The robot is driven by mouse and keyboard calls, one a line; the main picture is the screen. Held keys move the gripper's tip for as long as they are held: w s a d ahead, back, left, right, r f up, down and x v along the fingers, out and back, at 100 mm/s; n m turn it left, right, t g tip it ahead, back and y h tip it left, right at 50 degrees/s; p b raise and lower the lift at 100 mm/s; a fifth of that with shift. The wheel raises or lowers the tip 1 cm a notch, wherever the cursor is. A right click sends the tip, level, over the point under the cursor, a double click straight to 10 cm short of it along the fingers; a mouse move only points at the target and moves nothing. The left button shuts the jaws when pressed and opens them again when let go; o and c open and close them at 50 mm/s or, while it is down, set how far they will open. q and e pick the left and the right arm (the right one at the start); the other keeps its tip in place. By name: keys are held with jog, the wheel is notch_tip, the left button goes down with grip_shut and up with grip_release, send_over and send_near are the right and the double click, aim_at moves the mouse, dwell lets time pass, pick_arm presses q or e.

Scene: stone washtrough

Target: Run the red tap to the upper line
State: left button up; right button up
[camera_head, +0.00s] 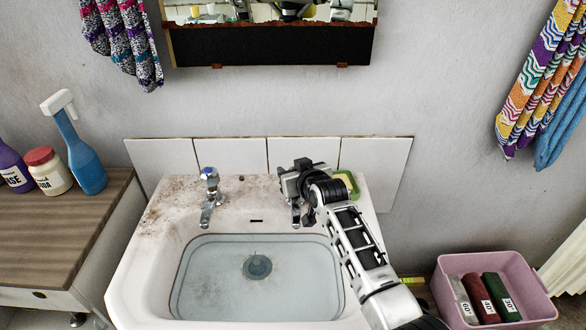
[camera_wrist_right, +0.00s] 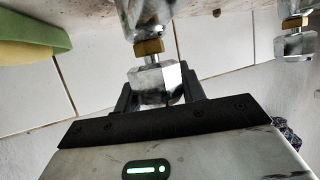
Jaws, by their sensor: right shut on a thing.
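The right tap (camera_head: 296,214) stands at the back of the white basin (camera_head: 140,262). My right gripper (camera_head: 296,182) covers its top, so no red mark shows. In the right wrist view my right gripper (camera_wrist_right: 160,94) is shut on the chrome tap handle (camera_wrist_right: 154,82), below a brass collar. The left tap (camera_head: 210,195) has a blue cap; it also shows in the right wrist view (camera_wrist_right: 295,44). Clear bluish water (camera_head: 215,280) seems to stand in the basin over the dark drain (camera_head: 257,267). I cannot make out level lines or a running stream. My left gripper is not in view.
A yellow and green sponge (camera_head: 346,184) lies on the ledge beside my right gripper. A wooden cabinet (camera_head: 70,215) with bottles stands left. A pink crate (camera_head: 520,283) with labelled rolls is at lower right. A mirror (camera_head: 270,48) hangs above.

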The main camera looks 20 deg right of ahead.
jog(key=o, duration=1)
jog(key=shift+s, duration=0.1)
jog(key=v, duration=1.5)
jog(key=shift+s+r+p, duration=0.3)
